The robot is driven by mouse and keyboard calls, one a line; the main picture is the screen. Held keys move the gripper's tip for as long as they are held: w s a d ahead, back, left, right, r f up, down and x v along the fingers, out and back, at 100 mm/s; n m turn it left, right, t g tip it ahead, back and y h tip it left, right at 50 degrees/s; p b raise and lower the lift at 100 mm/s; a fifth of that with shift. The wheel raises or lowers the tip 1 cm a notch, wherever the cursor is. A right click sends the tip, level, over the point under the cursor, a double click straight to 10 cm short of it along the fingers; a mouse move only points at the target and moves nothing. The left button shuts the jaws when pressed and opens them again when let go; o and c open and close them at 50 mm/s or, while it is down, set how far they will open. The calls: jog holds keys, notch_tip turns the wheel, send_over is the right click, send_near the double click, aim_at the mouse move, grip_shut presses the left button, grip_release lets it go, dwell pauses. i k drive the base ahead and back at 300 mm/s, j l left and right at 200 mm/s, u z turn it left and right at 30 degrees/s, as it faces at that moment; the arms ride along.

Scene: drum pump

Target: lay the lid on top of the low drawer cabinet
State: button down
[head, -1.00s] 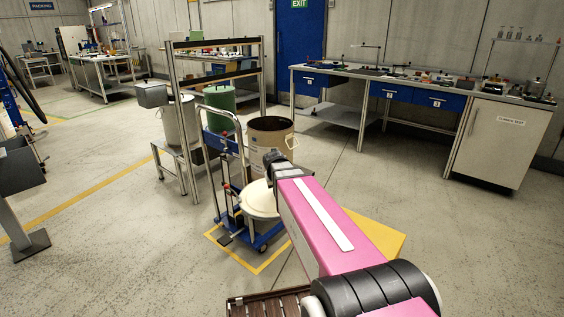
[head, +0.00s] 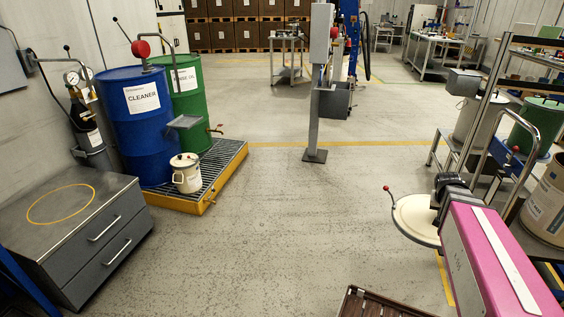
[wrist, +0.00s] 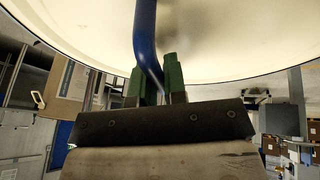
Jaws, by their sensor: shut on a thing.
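The lid (head: 414,222) is a round cream disc on the right of the head view, in front of my arm. In the wrist view the lid (wrist: 240,40) fills the top, with a blue bar handle (wrist: 145,30) running down between my green fingertips. My gripper (wrist: 155,82) is shut on this handle; in the head view my gripper (head: 440,193) is dark and partly hidden by my pink arm. The low drawer cabinet (head: 60,236) stands at the left, grey with two drawers. Its top is bare except for a painted yellow ring (head: 62,222).
Blue (head: 138,120) and green (head: 192,105) drums stand on a yellow-edged grate (head: 225,172) behind the cabinet, with a cream pot (head: 186,175) at its near edge. A grey post (head: 315,110) stands mid-floor. The floor between cabinet and lid is open.

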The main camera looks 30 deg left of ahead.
aim_at(69, 206)
jog(key=j+u, duration=0.1)
jog(key=u, duration=0.3)
jog(key=j+u, duration=0.15)
jog(key=u, duration=0.25)
jog(key=j+u, duration=0.1)
jog(key=u, duration=0.3)
jog(key=i+j+u, duration=0.1)
jog(key=u, duration=0.35)
jog(key=i+j+u, duration=0.3)
jog(key=u, duration=0.15)
jog(key=i+j+u, duration=0.3)
jog(key=u, duration=0.15)
jog(key=i+j+u, duration=0.1)
jog(key=i+u, duration=0.3)
jog(key=i, duration=1.45)
jog(key=j+u, duration=0.05)
